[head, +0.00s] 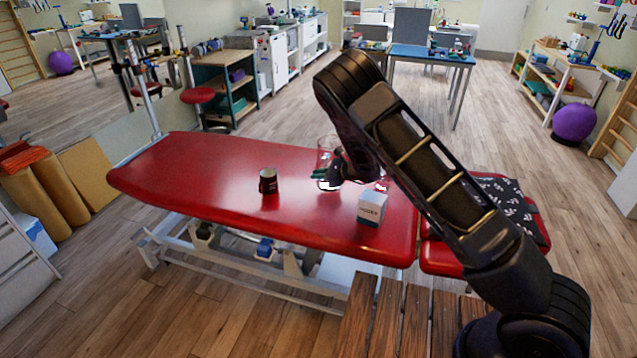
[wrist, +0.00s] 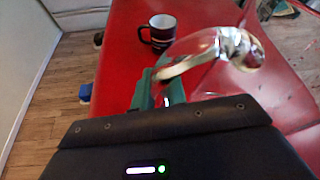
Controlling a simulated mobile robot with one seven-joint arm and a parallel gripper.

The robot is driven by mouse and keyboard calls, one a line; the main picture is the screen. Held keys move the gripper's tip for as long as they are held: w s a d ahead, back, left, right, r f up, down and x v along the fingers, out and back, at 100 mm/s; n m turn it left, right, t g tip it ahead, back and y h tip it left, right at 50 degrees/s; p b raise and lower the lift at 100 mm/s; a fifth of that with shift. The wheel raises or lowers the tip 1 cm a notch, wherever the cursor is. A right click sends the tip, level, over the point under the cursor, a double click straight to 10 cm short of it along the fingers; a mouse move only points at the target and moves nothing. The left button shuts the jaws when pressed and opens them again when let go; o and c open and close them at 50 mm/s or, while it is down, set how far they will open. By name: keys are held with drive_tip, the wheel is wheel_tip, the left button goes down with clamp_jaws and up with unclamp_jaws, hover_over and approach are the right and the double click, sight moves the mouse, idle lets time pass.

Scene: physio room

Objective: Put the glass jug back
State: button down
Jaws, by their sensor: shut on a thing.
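The clear glass jug (head: 326,144) shows faintly in the head view over the red treatment couch (head: 200,165), partly hidden by my arm. In the wrist view the jug (wrist: 200,46) lies just beyond my fingers, with bright reflections at its right. My gripper (head: 320,175) is shut on the jug; its green fingers (wrist: 150,90) show in the wrist view. I cannot tell whether the jug touches the couch.
A dark patterned cloth (head: 510,200) lies at the couch's right end. The couch's left part is clear. A slatted wooden bench (head: 385,320) is in front.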

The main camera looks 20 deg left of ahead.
drive_tip(key=shift+f, duration=1.8)
drive_tip(key=c, duration=1.4)
unclamp_jaws()
drive_tip(key=shift+c, duration=0.2)
drive_tip(key=v, duration=1.2)
drive_tip(key=shift+s, duration=0.1)
